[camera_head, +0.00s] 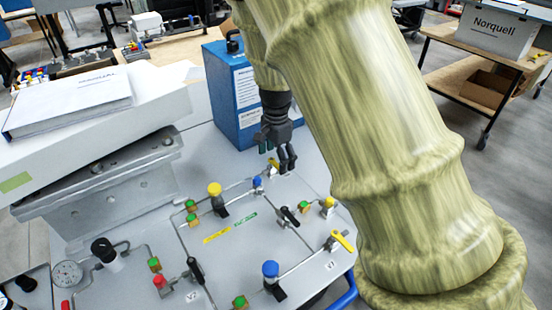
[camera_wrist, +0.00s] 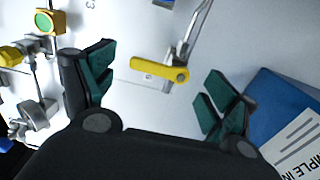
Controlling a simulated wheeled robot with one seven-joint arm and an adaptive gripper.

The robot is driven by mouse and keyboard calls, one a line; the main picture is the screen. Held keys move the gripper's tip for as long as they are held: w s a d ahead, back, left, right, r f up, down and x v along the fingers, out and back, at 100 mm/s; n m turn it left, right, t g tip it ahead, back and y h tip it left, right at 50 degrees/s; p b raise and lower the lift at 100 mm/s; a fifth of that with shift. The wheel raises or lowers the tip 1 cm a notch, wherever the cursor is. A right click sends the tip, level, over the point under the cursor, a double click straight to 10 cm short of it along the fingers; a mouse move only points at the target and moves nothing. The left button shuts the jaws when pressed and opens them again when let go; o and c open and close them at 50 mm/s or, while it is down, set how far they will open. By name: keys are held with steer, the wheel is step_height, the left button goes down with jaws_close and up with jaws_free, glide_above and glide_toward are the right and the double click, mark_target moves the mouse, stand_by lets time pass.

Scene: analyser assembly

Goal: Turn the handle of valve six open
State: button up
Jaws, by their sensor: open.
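My gripper (camera_head: 281,158) is open and points down over the far part of the grey panel, beside the blue tank. In the wrist view, a yellow lever handle (camera_wrist: 158,69) lies between the spread green-padded fingers of my gripper (camera_wrist: 158,74), with clear space on both sides. The handle runs crosswise, with its pivot screw at the right end beside a thin metal pipe. In the head view, only a small yellow bit (camera_head: 274,163) shows by the fingertips; the rest is hidden. I cannot read a valve six label.
The blue tank (camera_head: 226,103) stands close behind my gripper. Another yellow lever (camera_head: 342,240), a black lever (camera_head: 289,215), a blue knob (camera_head: 270,270) and a yellow knob (camera_head: 215,190) rise from the panel (camera_head: 235,262). A metal bracket (camera_head: 110,190) stands at left.

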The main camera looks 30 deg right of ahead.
steer(key=shift+f, duration=0.4)
steer(key=c, duration=1)
